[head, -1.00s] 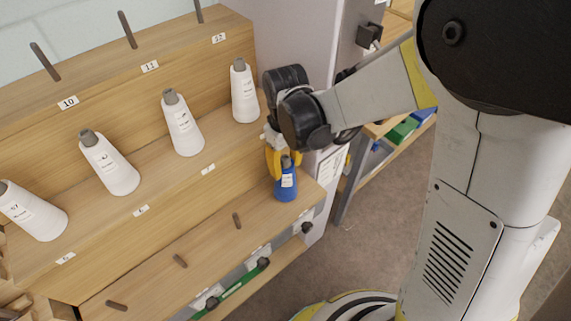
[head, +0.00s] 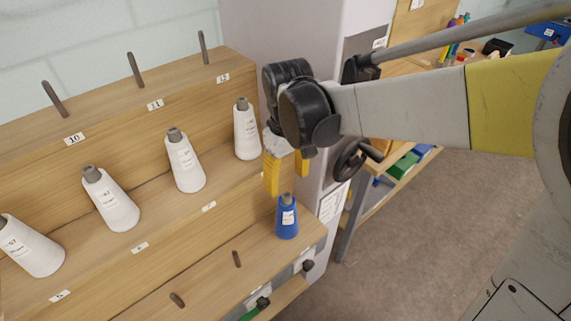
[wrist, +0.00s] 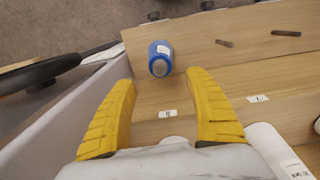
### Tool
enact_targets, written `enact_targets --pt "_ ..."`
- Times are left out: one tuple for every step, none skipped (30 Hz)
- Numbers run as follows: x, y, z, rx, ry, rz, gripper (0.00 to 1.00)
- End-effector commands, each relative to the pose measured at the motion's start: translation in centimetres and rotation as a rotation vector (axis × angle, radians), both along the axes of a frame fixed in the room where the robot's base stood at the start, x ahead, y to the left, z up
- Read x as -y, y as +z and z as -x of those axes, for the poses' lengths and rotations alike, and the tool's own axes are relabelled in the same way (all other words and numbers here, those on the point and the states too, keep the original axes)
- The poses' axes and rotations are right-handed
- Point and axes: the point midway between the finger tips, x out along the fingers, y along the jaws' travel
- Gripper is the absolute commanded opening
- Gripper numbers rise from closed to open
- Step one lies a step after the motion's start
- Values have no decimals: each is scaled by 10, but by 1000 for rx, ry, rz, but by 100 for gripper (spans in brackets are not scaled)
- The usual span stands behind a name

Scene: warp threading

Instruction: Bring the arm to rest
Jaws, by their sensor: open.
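My gripper (head: 287,176) is open and empty, its yellow fingers spread above the right end of the wooden rack. A blue thread cone (head: 286,218) stands upright on the lowest shelf just below the fingers, apart from them. In the wrist view the blue cone (wrist: 160,58) sits beyond the fingertips, and the gap between the fingers (wrist: 163,88) shows only bare wood. My arm reaches in from the right of the head view.
Several white cones (head: 186,160) stand on the middle shelf, the nearest one (head: 246,130) just left of my gripper. Bare pegs (head: 236,259) stick out of the shelves. A grey cabinet (head: 280,40) and a black handwheel (head: 352,160) are close by on the right. Open floor lies further right.

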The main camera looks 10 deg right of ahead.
Motion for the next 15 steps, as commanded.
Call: enact_targets --pt "0 8 0 0 0 0 63" --pt "0 12 0 0 0 0 63" --pt "0 17 0 0 0 0 63" --pt "0 20 0 0 0 0 63" --pt "0 22 0 0 0 0 63" --pt "0 24 0 0 0 0 63" --pt "0 25 0 0 0 0 63" --pt "0 26 0 0 0 0 63" --pt "0 27 0 1 -1 -1 63" --pt "1 28 0 3 -3 -1 63" --pt "3 29 1 8 -8 -3 63" --pt "6 31 4 18 -19 -6 63" --pt "10 34 6 29 -32 -9 63" --pt "15 36 9 45 -48 -14 63" --pt "22 41 14 70 -73 -21 63"
